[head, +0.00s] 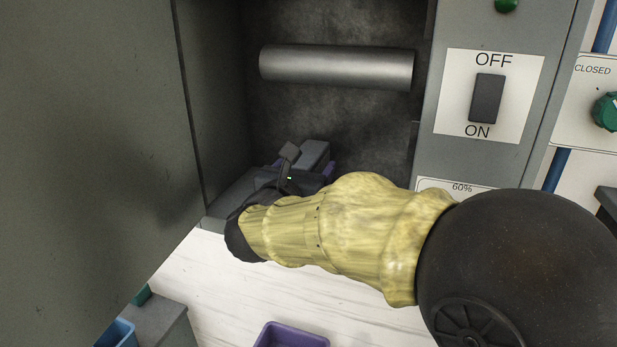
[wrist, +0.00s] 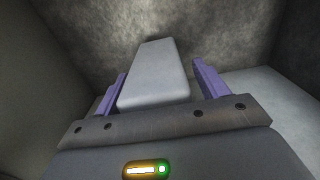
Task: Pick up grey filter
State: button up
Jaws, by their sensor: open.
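The grey filter (wrist: 155,75) is a pale grey block inside the cabinet, seen in the middle of the wrist view. In the head view a grey block (head: 314,155) that appears to be the filter shows just beyond my wrist. My gripper (wrist: 158,72) is open, with one purple finger on the left of the filter and one on the right. Small gaps seem to show beside the filter, but I cannot tell for sure whether either finger touches it. The filter's near lower end is hidden behind the gripper body. In the head view my arm hides most of my gripper (head: 302,167).
A horizontal metal roller (head: 336,67) spans the cabinet above my gripper. A cabinet wall (head: 195,100) stands close on the left. The switch panel (head: 488,95) is on the right. A purple bin (head: 290,335) and a blue bin (head: 117,334) are below.

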jog(key=shift+w, duration=0.1)
jog(key=c, duration=1.2)
jog(key=shift+r, duration=0.15)
notch_tip(320, 180, up, 10)
jog(key=b, duration=0.3)
